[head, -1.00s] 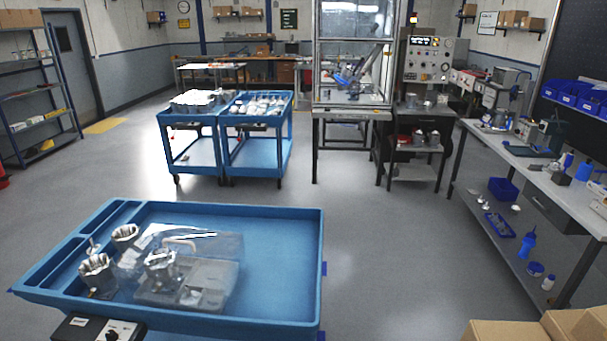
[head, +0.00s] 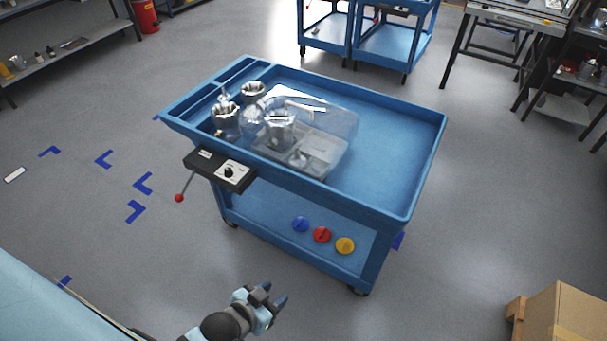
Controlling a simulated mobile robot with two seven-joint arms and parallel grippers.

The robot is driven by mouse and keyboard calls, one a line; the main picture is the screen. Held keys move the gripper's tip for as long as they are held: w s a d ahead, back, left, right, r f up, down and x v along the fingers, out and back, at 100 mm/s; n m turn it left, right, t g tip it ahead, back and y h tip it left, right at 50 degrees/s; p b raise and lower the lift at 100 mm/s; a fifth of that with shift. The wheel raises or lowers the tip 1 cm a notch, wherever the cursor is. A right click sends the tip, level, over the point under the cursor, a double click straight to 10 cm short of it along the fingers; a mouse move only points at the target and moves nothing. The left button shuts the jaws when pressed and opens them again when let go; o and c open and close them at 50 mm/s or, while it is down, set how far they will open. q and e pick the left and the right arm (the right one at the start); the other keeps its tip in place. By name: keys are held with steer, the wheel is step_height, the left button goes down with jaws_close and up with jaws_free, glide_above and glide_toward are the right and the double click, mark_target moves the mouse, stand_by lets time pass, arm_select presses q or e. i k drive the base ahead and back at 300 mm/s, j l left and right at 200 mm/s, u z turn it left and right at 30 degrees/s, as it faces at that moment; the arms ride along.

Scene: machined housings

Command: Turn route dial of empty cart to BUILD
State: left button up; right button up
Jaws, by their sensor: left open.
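A blue cart (head: 400,140) stands in the middle of the head view. Its top tray holds several metal housings (head: 225,118) and a clear-lidded compartment box (head: 325,150), so this cart is not empty. A black box (head: 205,167) is fixed to its near left edge. The box carries a white plate with a black dial (head: 229,172); the lettering and the dial's setting are too small to read. A lever with a red knob (head: 179,198) hangs beside it. My left gripper (head: 273,297) is open and empty, low in front of the cart, apart from the dial. My right gripper is out of view.
Blue, red and yellow round pieces (head: 322,234) sit on the cart's lower shelf. Other blue carts (head: 385,45) stand behind. A cardboard box (head: 565,318) is at the lower right. Blue floor marks (head: 143,183) lie left on open floor.

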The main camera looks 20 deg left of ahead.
mark_target(229, 173)
steer(key=k+l+u, duration=0.1)
steer(key=u, duration=1.25)
steer(key=i+j+u, duration=0.1)
steer(key=i+j, duration=0.15)
steer(key=i, duration=0.25)
steer(key=i+j+u, duration=0.15)
steer(key=i, duration=0.35)
steer(key=j, duration=0.1)
